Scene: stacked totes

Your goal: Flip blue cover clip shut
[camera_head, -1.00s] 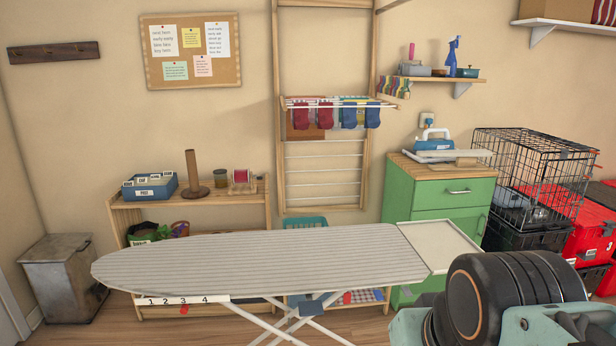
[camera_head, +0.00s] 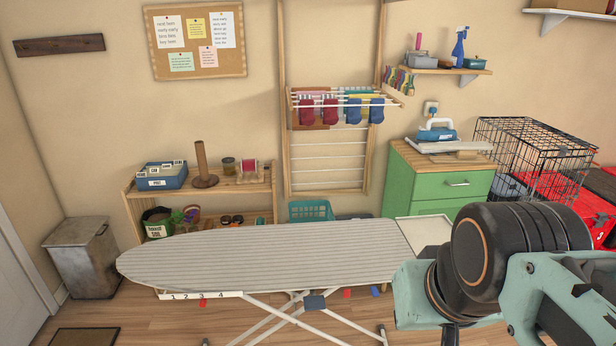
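I cannot make out a blue cover clip in this view. Part of a red tote (camera_head: 600,208) shows at the right edge, beside the wire cage and partly hidden by my arm. Its front and any clips on it are mostly hidden or outside the picture. My arm's dark joint and pale teal links fill the lower right. My gripper itself is not in view, so its opening and its distance from the totes do not show.
An ironing board (camera_head: 270,255) stands across the middle. Behind it are a low wooden shelf (camera_head: 235,190), a green cabinet (camera_head: 425,187) and a wire cage (camera_head: 520,150). A metal bin (camera_head: 82,258) stands at left. Some floor (camera_head: 160,325) is clear at the lower left.

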